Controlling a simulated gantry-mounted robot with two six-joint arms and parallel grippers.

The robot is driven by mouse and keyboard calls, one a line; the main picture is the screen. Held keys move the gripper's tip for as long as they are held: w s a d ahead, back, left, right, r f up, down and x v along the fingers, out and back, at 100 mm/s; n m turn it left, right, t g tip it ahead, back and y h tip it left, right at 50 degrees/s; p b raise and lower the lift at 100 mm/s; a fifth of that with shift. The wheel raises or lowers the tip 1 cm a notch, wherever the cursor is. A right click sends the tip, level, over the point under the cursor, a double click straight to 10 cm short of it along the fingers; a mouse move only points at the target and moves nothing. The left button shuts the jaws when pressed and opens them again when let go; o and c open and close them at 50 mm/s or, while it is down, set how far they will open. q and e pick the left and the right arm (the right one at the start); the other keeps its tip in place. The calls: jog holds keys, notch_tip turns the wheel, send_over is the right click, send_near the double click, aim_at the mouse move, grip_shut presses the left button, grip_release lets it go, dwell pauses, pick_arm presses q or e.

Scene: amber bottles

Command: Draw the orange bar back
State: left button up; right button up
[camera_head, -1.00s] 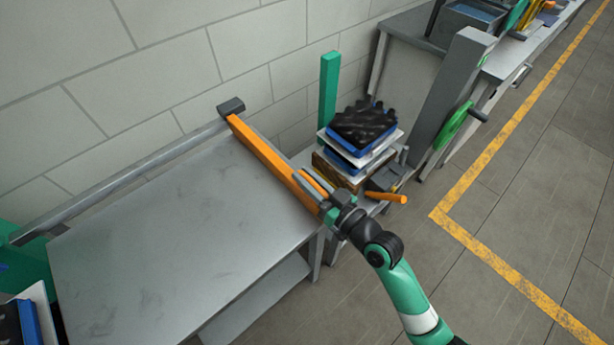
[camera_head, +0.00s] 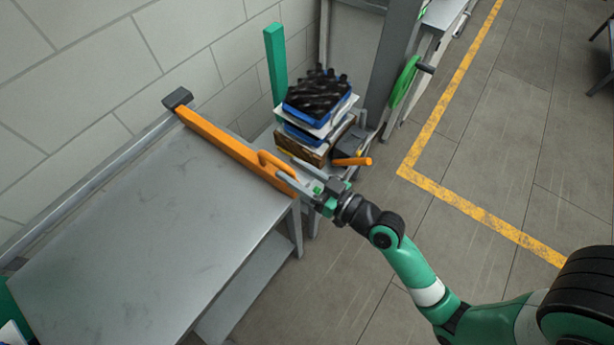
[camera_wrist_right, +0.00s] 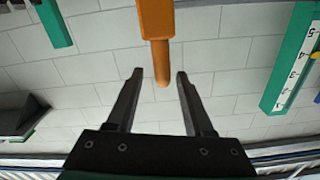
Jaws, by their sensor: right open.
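The orange bar (camera_head: 225,142) lies along the right edge of the grey metal table. Its near end is at the table's front right corner. A raised orange handle (camera_head: 272,160) stands out from the bar's side near that end. My right gripper (camera_head: 289,169) is just right of the handle, with its fingers pointing toward it. In the right wrist view my right gripper (camera_wrist_right: 155,76) is open. An orange piece (camera_wrist_right: 157,25) comes down from the top, and its narrow end lies between the fingertips without visible contact. My left gripper is out of view.
A grey rail (camera_head: 100,180) runs along the table's back by the wall.

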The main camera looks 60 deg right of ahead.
jog(key=s, duration=0.4)
jog(key=shift+s+b, duration=0.3)
